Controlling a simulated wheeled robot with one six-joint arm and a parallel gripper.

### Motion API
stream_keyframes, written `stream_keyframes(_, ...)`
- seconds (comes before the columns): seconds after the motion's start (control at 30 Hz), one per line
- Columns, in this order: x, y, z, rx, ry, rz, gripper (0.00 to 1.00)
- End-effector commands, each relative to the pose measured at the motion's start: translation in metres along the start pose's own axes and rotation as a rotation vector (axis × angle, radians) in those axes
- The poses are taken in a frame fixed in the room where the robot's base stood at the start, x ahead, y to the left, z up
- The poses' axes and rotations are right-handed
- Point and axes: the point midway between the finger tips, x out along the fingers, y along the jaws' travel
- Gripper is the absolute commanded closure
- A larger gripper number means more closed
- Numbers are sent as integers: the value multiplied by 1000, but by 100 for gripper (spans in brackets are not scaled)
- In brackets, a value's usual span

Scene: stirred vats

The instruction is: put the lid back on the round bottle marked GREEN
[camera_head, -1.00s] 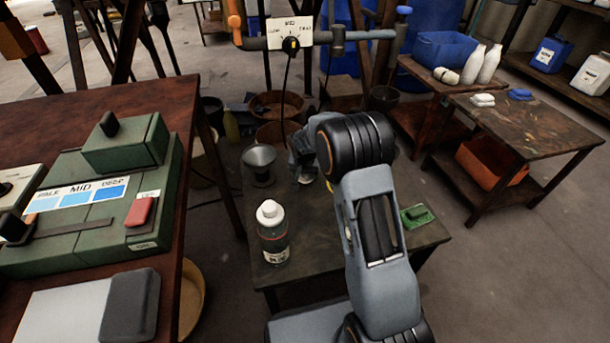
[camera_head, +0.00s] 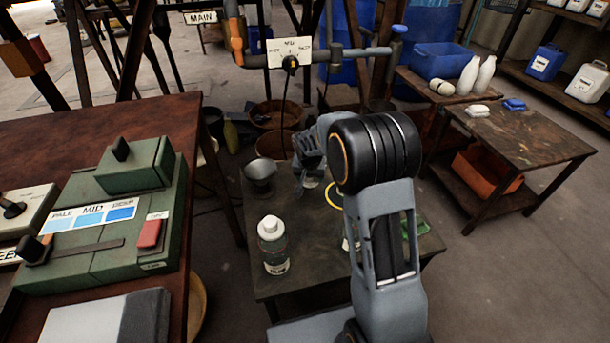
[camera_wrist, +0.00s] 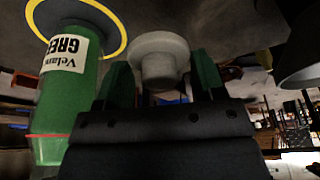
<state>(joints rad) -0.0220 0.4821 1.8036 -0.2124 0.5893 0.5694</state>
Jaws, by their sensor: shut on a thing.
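The round green bottle (camera_wrist: 68,95) marked GREEN is at the left of the wrist view, where its label appears upside down. Its base is by a yellow ring (camera_wrist: 120,35), and a red line runs around it near its other end. My gripper (camera_wrist: 163,82) has green fingertips shut on a pale grey round lid (camera_wrist: 160,52). The lid is beside the bottle and apart from it. In the head view my gripper (camera_head: 310,150) is over the low table, partly hidden by my arm. The yellow ring (camera_head: 333,196) shows there in part; the green bottle is mostly hidden.
A white-capped bottle (camera_head: 273,246) stands on the low table (camera_head: 310,262) near its left side. A grey metal funnel-like vessel (camera_head: 260,172) is behind it. A green cloth or block (camera_head: 420,228) is at the right.

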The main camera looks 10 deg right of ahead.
Motion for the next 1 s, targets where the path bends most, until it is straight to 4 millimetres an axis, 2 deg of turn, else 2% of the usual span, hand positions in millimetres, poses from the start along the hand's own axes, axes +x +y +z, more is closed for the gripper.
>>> stream_keyframes(0.03,-20,5,2,1,3,-1,59)
stream_keyframes(0.1,-31,14,12,0,0,0,59)
stream_keyframes(0.4,-64,44,49,0,0,0,59)
stream_keyframes(0.6,-82,56,58,6,0,2,59)
stream_keyframes(0.77,-105,70,53,32,-2,11,59)
stream_keyframes(1.0,-140,93,12,101,-2,32,59)
